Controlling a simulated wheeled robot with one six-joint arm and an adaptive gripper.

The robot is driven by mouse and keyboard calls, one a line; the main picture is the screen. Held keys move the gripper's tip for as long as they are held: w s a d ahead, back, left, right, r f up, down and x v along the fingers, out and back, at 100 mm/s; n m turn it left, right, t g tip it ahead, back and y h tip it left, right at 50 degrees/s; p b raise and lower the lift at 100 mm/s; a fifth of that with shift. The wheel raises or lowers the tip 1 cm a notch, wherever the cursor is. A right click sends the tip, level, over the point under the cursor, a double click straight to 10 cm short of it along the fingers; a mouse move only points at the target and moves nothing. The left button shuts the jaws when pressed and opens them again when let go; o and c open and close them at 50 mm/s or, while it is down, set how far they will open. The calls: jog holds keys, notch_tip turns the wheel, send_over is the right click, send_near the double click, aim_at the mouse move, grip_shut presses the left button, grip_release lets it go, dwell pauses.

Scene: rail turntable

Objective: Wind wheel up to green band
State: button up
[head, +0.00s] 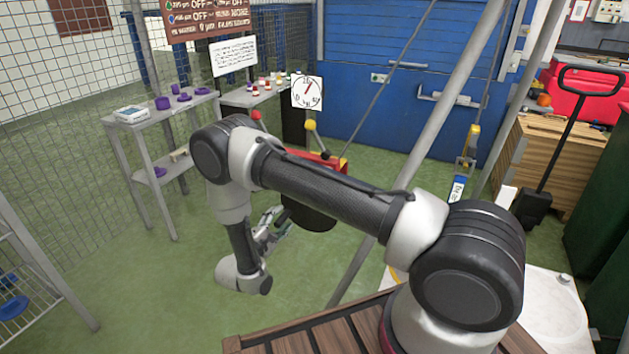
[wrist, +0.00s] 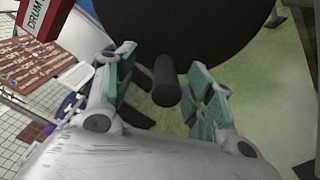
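The wheel (head: 312,217) is a large black disc on a red stand (head: 322,158), partly hidden by my arm in the head view. In the wrist view the wheel (wrist: 190,35) fills the top, and a black peg handle (wrist: 166,82) sticks out from it. My gripper (wrist: 165,75) is open, with one green-padded finger on each side of the handle and gaps visible on both sides. In the head view my gripper (head: 272,228) is just left of the wheel. A white dial (head: 307,92) above has a red needle tilted up and right; I cannot make out a green band.
A grey shelf (head: 160,122) with purple items stands at the left by the mesh fence. A slanted grey pole (head: 425,140) runs right of the wheel. A red box marked DRUM (wrist: 40,18) shows in the wrist view. Green floor is clear around my gripper.

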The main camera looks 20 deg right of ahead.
jog(key=shift+v, duration=3.95)
jog(key=shift+s+d, duration=0.1)
